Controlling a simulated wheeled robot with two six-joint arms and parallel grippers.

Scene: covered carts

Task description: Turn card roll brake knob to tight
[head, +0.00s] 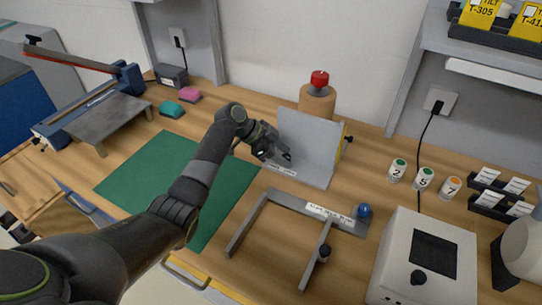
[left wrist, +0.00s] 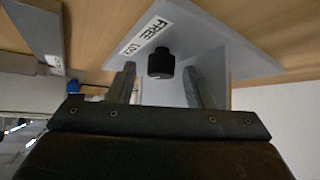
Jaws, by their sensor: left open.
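My left gripper (head: 284,157) is open at the face of a grey upright bracket (head: 312,137), whose foot carries a white label. In the left wrist view a black knob (left wrist: 161,63) lies between and just beyond the two open fingers of the left gripper (left wrist: 158,90). Contact cannot be told. A white label beside the knob reads FREE (left wrist: 156,30), with a second, smaller word that is hard to read. In the head view the gripper hides this knob. Behind the bracket stands a brown card roll (head: 317,103) with a red knob (head: 320,78) on top. My right gripper is not in view.
A grey frame (head: 255,221) with a blue ball knob (head: 364,210) and a light box (head: 423,262) stand to the right. A green mat (head: 140,185) lies under my left arm. Several numbered cans, including one marked 2 (head: 397,170), stand at the right.

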